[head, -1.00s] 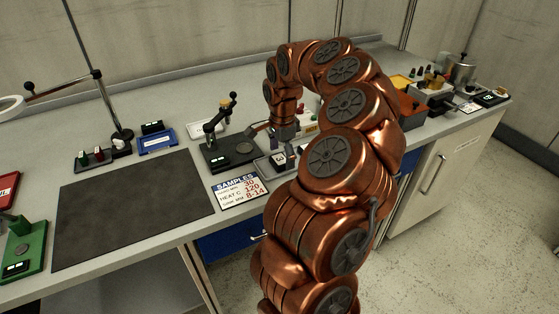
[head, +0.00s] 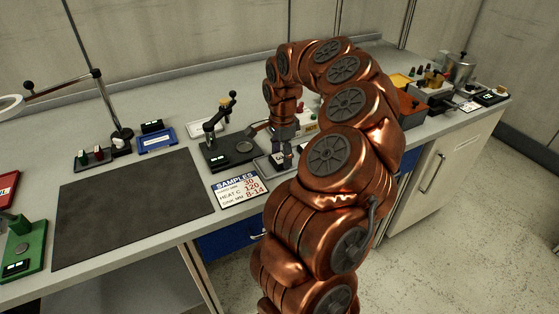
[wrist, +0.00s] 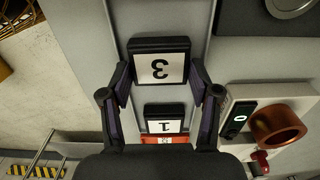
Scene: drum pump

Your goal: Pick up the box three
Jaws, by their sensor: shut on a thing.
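Box three is a dark box with a white label marked 3 (wrist: 160,66), upside down in the wrist view. My gripper (wrist: 161,82) has one finger on each side of it, closed against its sides. In the head view my gripper (head: 282,157) is low at a grey tray (head: 260,167), and box three is mostly hidden by the fingers there. A second dark box with a label marked 1 (wrist: 164,118) sits behind box three, between the finger bases in the wrist view.
A red-and-white item (wrist: 157,140) shows partly beyond box one. A device with a copper-coloured ring (wrist: 277,126) stands close on the right in the wrist view. A SAMPLES card (head: 239,190) lies beside the tray. A dark mat (head: 135,208) leaves clear room to the left.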

